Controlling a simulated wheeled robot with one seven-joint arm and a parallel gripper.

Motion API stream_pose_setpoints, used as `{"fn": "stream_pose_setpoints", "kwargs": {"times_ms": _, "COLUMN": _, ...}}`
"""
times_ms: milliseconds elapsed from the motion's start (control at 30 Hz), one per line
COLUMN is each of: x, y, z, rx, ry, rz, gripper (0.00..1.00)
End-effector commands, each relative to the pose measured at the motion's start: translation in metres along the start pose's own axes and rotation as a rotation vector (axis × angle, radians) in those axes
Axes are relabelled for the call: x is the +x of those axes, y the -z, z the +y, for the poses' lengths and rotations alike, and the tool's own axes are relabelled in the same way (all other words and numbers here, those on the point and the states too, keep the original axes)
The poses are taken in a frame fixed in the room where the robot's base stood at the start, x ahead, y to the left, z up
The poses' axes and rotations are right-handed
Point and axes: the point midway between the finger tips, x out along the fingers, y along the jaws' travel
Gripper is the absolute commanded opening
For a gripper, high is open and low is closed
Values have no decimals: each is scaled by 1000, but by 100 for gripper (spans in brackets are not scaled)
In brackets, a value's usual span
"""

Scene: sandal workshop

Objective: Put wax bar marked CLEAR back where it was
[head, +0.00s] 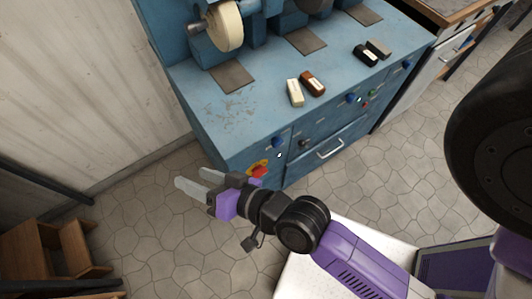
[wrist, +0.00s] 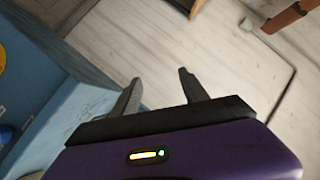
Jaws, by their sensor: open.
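Several wax bars lie on the blue machine bench in the head view. A cream bar (head: 295,93) lies beside a brown bar (head: 313,83) near the front edge. A black bar (head: 365,55) and a grey-brown bar (head: 378,48) lie farther right. I cannot read a CLEAR mark on any of them at this size. My gripper (head: 188,179) is open and empty, out in front of the bench's left end, apart from all the bars. In the wrist view its two fingers (wrist: 161,77) are spread with nothing between them.
The blue bench (head: 215,112) carries buffing wheels (head: 226,27) and dark plates (head: 231,76). Its front has knobs, a red stop button (head: 258,169) and a drawer handle (head: 330,149). Wooden steps (head: 75,250) stand at lower left. A white cabinet (head: 412,90) stands right.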

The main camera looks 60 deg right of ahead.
Motion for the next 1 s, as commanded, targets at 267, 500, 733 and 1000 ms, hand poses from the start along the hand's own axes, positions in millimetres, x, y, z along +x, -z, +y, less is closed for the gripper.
{"fn": "stream_pose_setpoints", "kwargs": {"times_ms": 267, "x": -124, "y": -7, "z": 42, "rx": -407, "ry": -36, "rz": 11, "gripper": 52}}
{"fn": "stream_pose_setpoints", "kwargs": {"times_ms": 500, "x": -183, "y": 18, "z": 47, "rx": -700, "ry": 32, "rz": 24, "gripper": 52}}
{"fn": "stream_pose_setpoints", "kwargs": {"times_ms": 733, "x": -193, "y": 24, "z": 46, "rx": -763, "ry": 56, "rz": 29, "gripper": 52}}
{"fn": "stream_pose_setpoints", "kwargs": {"times_ms": 1000, "x": -192, "y": 24, "z": 46, "rx": -759, "ry": 54, "rz": 29, "gripper": 52}}
